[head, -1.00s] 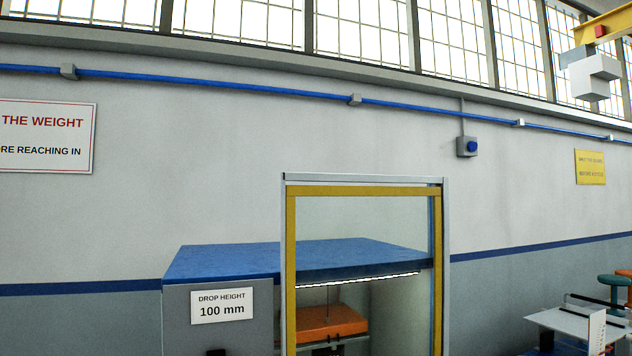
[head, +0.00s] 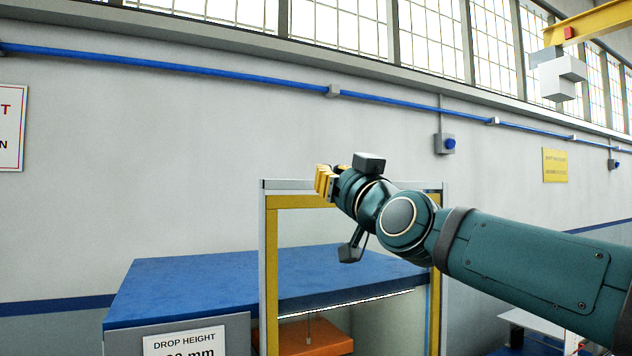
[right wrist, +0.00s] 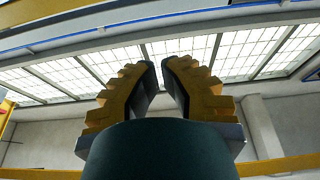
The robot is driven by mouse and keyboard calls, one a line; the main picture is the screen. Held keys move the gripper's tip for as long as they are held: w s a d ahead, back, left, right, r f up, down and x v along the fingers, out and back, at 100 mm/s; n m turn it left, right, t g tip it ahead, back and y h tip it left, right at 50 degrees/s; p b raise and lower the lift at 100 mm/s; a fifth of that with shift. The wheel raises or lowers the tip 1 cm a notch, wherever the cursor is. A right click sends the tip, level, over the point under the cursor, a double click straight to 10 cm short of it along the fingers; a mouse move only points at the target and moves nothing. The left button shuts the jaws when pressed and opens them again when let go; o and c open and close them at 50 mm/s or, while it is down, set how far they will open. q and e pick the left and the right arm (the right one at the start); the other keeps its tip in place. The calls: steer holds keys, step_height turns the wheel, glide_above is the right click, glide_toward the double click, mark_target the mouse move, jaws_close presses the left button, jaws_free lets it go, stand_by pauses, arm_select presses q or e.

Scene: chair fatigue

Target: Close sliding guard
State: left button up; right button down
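The sliding guard (head: 271,260) is a yellow-edged frame with a see-through pane, standing upright inside grey metal rails at the front of a blue-topped machine (head: 190,285). It is raised above the machine's top; its lower part is out of view. My right gripper (head: 325,183) has yellow fingers and overlaps the guard's top bar in the head view. I cannot tell whether it touches. In the right wrist view the right gripper (right wrist: 160,65) has its fingers a little apart, with nothing between them. My left gripper is not in view.
An orange block (head: 300,338) is inside the machine under a lit strip. A drop-height sign (head: 185,343) is on its front left. A blue pipe (head: 230,75) runs along the wall. A white table (head: 535,322) stands at the lower right.

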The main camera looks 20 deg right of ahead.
steer(key=d+p+x, duration=0.1)
steer(key=p+x, duration=0.2)
steer(key=x, duration=0.7)
steer(key=shift+s+a+f+b, duration=0.15)
steer(key=shift+f+b, duration=0.25)
steer(key=shift+f, duration=0.35)
steer(key=shift+s+a+f+b, duration=0.15)
steer(key=shift+f+b, duration=0.25)
steer(key=shift+f, duration=0.3)
steer(key=shift+a+f+b, duration=0.15)
steer(key=shift+f+b, duration=0.25)
steer(key=shift+f, duration=0.35)
